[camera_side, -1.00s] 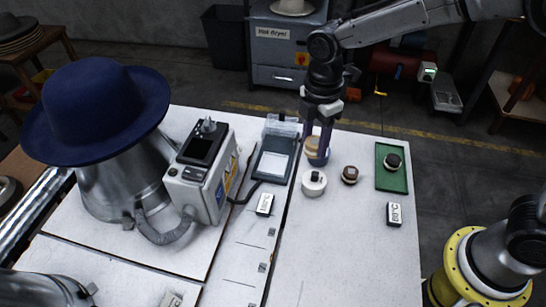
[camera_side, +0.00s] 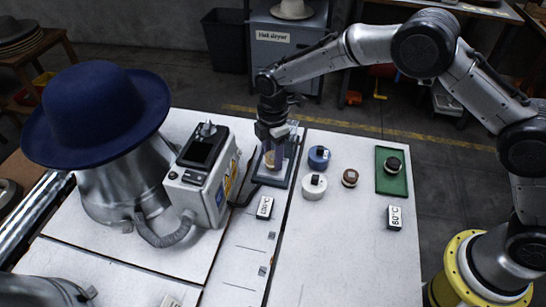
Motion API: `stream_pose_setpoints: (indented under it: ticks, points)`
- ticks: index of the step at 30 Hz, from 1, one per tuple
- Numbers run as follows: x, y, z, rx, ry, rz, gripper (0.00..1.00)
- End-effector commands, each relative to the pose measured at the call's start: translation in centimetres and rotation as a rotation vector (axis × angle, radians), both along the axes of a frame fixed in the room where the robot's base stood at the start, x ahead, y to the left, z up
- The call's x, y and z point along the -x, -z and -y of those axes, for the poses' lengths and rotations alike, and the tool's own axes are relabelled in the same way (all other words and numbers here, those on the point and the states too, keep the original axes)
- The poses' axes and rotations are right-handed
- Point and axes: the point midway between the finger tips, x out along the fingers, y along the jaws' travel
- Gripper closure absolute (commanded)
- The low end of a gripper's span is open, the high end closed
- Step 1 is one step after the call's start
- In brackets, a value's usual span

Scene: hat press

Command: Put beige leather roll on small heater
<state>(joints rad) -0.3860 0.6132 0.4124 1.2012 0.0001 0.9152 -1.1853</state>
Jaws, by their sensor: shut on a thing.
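The beige leather roll (camera_side: 273,159) is between the fingers of my gripper (camera_side: 273,152), which is shut on it. The fingers hide part of the roll. My gripper is over the flat dark-framed device (camera_side: 266,181) beside the control box, which I take for the small heater. The roll appears over its plate; I cannot tell whether it touches the plate or hangs just above it. My gripper and the roll cover much of the plate.
A blue roll (camera_side: 319,158), a white roll (camera_side: 314,187) and a small brown roll (camera_side: 350,178) stand to the right. A green tray (camera_side: 381,179) holds a dark roll. Left are the control box (camera_side: 205,170) and a blue hat (camera_side: 97,112).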

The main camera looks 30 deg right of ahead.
Motion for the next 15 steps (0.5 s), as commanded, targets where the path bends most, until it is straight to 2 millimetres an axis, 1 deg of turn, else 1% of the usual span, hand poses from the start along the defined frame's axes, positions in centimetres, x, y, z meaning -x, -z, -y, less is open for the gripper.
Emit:
stream_pose_setpoints:
  ticks: [1, 3, 10, 14, 15]
  points:
    - [0.00, 0.68, 0.00, 0.000, 0.000, 0.000, 1.00]
    - [-0.01, 1.07, 0.00, 0.000, 0.000, 0.000, 1.00]
    - [0.00, 1.07, 0.00, 0.000, 0.000, 0.001, 1.00]
    - [0.01, 1.42, 0.01, 0.000, 0.000, 0.000, 1.00]
    - [0.01, 1.41, 0.00, 0.000, 0.000, 0.001, 0.45]
